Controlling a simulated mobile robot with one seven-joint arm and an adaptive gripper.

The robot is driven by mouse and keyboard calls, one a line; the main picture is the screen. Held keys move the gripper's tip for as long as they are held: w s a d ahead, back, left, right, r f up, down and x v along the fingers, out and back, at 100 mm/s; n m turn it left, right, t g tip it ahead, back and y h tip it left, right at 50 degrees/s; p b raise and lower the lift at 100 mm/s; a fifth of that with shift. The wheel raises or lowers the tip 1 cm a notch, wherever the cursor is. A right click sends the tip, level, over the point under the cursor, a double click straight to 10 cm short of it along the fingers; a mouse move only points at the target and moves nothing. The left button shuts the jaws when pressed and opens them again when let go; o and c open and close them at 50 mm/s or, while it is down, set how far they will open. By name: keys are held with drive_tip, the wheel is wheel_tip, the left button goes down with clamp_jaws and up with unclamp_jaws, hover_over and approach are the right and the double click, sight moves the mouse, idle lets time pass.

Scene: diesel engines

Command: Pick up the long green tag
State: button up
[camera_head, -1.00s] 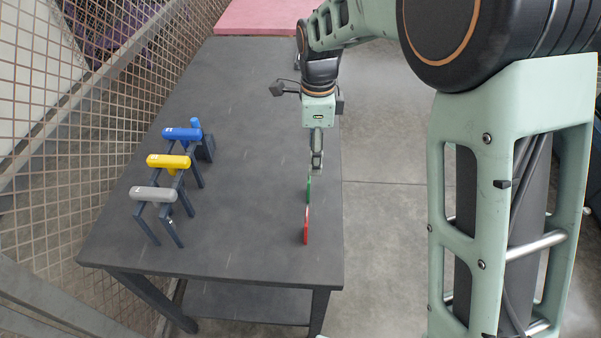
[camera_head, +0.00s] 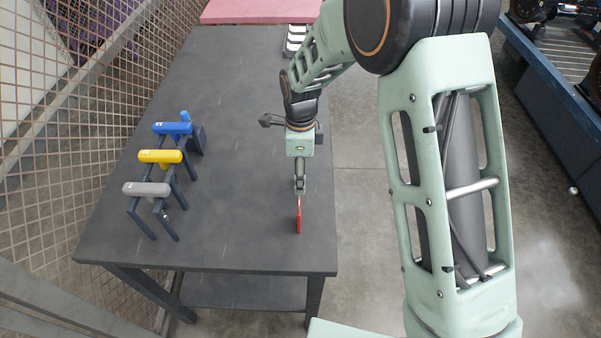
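A thin red tag (camera_head: 299,217) stands upright on the dark table, near its right edge. My gripper (camera_head: 299,188) points down just behind the red tag, low over the table. The green tag is not clearly visible now; my gripper covers the place behind the red tag where it would be. The fingers are small and seen nearly edge-on, so I cannot tell whether they are open or shut, or whether they hold the green tag.
The dark table (camera_head: 230,120) is mostly clear in the middle. At its left, blue (camera_head: 172,128), yellow (camera_head: 160,156) and grey (camera_head: 147,189) cylinders rest on dark stands. A wire mesh fence (camera_head: 90,120) runs along the left. A white item (camera_head: 295,40) lies at the back.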

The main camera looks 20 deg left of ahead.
drive_tip(key=shift+f, duration=0.15)
drive_tip(key=shift+c, duration=0.4)
drive_tip(key=c, duration=1)
